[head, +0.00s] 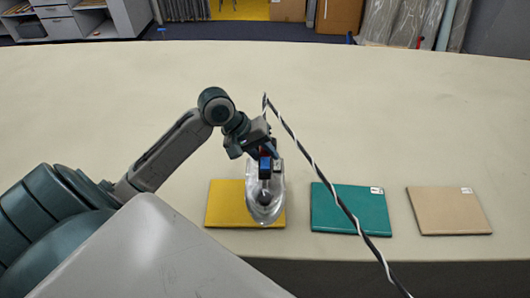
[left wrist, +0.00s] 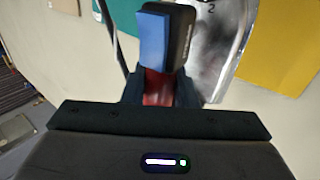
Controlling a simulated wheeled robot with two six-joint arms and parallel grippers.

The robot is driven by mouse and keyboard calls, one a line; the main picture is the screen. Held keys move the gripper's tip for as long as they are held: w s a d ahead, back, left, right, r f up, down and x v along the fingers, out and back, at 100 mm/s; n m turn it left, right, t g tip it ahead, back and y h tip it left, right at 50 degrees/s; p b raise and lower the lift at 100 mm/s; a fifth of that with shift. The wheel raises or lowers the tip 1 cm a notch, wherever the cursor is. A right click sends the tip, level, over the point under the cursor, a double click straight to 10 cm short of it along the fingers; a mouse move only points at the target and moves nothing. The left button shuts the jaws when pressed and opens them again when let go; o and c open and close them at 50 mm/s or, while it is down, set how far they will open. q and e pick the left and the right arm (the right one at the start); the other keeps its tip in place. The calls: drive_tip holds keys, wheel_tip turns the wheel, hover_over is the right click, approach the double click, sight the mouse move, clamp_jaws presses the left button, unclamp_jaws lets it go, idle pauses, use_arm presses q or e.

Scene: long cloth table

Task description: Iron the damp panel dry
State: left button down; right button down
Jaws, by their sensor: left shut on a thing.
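My left gripper (head: 266,166) is shut on the handle of a shiny silver iron (head: 264,207), with blue, black and red parts between the fingers. The iron is over the right part of a yellow panel (head: 224,204); whether it touches it I cannot tell. In the left wrist view the iron (left wrist: 210,70) shows its metal side with a figure 2, near a yellow surface (left wrist: 285,45). A teal panel (head: 328,216) and a beige panel (head: 448,212) lie to the right, each with a white tag. Dampness is not clear on any panel. My right gripper is not in view.
A black-and-white cord (head: 313,165) runs from above the gripper down across the teal panel and off the front edge. The pale cloth table (head: 400,110) is clear behind the panels. The panels lie close to the front edge.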

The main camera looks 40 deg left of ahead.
use_arm(q)
drive_tip(key=shift+r+p, duration=1.5)
drive_tip(key=shift+p, duration=0.2)
drive_tip(key=shift+r+p, duration=0.35)
drive_tip(key=shift+r, duration=1.3)
drive_tip(key=shift+s+f, duration=0.1)
